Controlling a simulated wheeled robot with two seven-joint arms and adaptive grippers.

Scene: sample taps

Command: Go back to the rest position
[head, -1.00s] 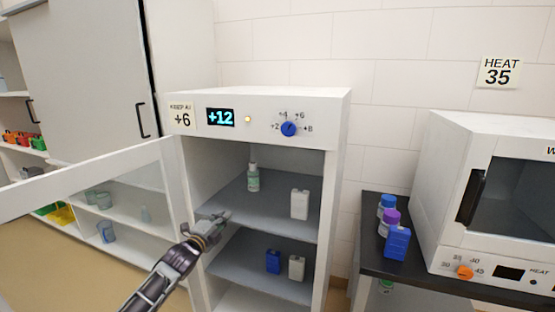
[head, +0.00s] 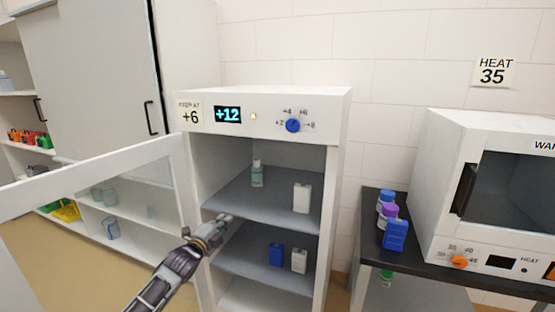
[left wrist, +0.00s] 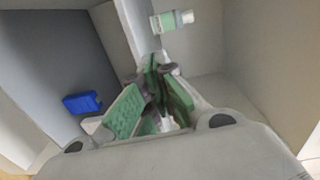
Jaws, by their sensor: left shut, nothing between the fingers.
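My left gripper (head: 223,222) is in the open front of the white cooling cabinet (head: 262,102), near the front left edge of its upper shelf. In the left wrist view its green-padded fingers (left wrist: 158,68) are closed together with nothing between them. A pale green bottle (head: 257,174) stands on the upper shelf behind it and also shows in the left wrist view (left wrist: 172,20), apart from the fingers. My right gripper is not in view.
The cabinet's glass door (head: 125,180) stands open at the left, close to my left arm. A white jug (head: 302,198) is on the upper shelf; a blue jug (head: 276,254) and another white jug (head: 299,260) are below. A dark bench (head: 375,255) holds several containers and a heater (head: 490,190).

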